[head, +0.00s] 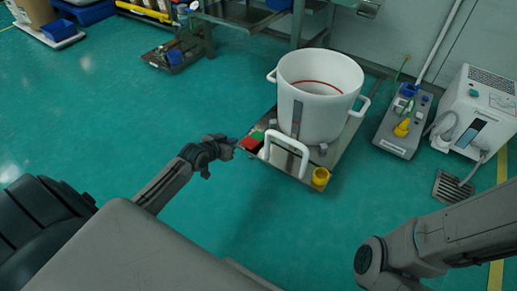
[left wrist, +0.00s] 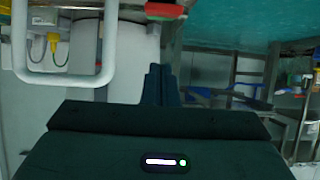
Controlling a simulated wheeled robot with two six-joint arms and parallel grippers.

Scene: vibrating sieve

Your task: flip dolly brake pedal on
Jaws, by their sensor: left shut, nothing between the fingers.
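The metal dolly (head: 327,170) stands on the green floor and carries a large white drum (head: 318,95). A red pedal (head: 250,143) and a green one (head: 257,135) sit side by side at its near left corner. My left gripper (head: 234,144) is just left of the red pedal; I cannot tell whether it touches. In the left wrist view the left gripper's fingers (left wrist: 161,84) are together and empty, and a red pedal (left wrist: 164,10) shows at the top edge. My right gripper is not in view; only its arm shows at lower right.
A white looped handle (head: 288,140) rises at the dolly's front, right beside the pedals. A yellow cup-like part (head: 320,178) is at the front right corner. A grey unit (head: 399,130) and a white machine (head: 475,115) stand right.

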